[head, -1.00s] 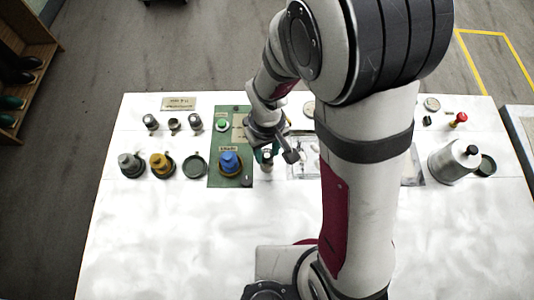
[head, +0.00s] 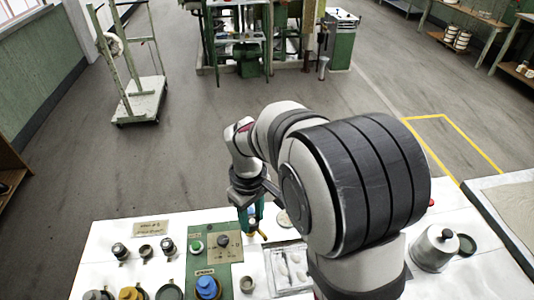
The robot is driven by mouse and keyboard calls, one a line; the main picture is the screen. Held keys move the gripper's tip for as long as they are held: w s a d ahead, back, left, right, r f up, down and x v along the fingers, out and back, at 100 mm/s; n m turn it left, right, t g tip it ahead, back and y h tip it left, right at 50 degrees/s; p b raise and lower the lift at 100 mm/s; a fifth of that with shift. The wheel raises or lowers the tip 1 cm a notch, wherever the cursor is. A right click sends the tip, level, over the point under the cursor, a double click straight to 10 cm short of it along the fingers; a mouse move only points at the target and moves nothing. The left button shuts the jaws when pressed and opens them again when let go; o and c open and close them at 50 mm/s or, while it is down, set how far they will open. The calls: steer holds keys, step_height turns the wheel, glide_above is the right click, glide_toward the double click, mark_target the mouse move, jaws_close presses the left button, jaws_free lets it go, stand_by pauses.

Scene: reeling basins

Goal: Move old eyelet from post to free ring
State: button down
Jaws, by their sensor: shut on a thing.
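My gripper (head: 252,226) is shut above the table, right of the green panel. A small brassy-yellow piece (head: 252,223) shows at its fingertips and looks like the held eyelet; the fingers hide part of it. A short pale post (head: 247,285) stands on the table below, right of the blue knob. At the left are small ring holders: the left one (head: 120,251) and right one (head: 167,246) carry shiny pieces, and the middle one (head: 145,251) looks lower and darker, perhaps empty. A larger dark ring (head: 168,293) at the front edge of view looks empty.
The green panel (head: 228,270) carries a green button (head: 197,246) and a blue knob (head: 207,287). A yellow knob (head: 130,294) stands left. A clear tray (head: 288,270) lies right of the post. A metal canister (head: 435,248) stands far right.

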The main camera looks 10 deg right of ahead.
steer(key=shift+w+a+f+n, duration=0.65)
steer(key=shift+a+f, duration=1)
steer(key=shift+a, duration=3.25)
steer(key=shift+w+a+f+n, duration=0.7)
steer(key=shift+a+f, duration=0.9)
steer(key=shift+a, duration=3.25)
steer(key=shift+w+a+f+n, duration=0.65)
steer(key=shift+a+f, duration=1)
steer(key=shift+a, duration=3.25)
steer(key=shift+f, duration=0.15)
steer(key=shift+f, duration=0.45)
steer(key=shift+f, duration=0.45)
steer(key=shift+f, duration=0.25)
